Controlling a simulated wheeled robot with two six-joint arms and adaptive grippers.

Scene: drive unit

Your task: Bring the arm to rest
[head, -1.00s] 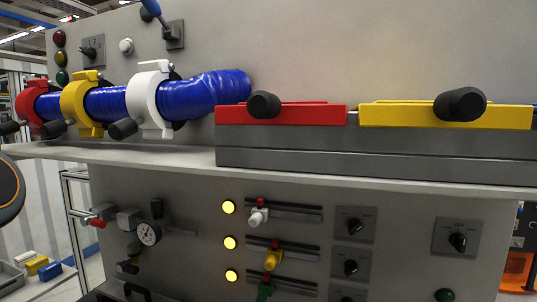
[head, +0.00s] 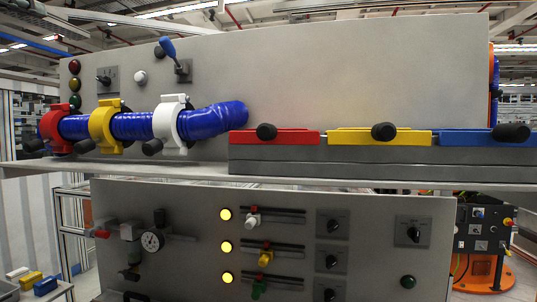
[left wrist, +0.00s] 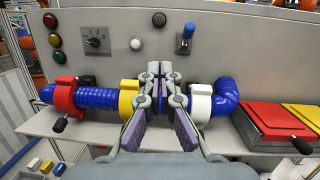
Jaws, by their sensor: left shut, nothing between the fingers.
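My left gripper (left wrist: 164,80) shows in the left wrist view, with its fingers together and nothing between them. Its fingers overlap the blue hose (left wrist: 100,97) in the picture, between the yellow clamp (left wrist: 129,100) and the white clamp (left wrist: 201,103). I cannot tell how far in front of the hose they are. My left gripper does not show in the head view. There the blue hose (head: 214,120) runs through the red clamp (head: 56,128), the yellow clamp (head: 104,127) and the white clamp (head: 171,124). My right gripper is in neither view.
Red (head: 290,137), yellow (head: 350,138) and blue (head: 460,138) lids with black knobs cover grey boxes on the shelf (head: 200,171). A blue-tipped lever (head: 168,48) is on the panel. Below are a gauge (head: 152,241), sliders, dials and lit yellow lamps (head: 226,215).

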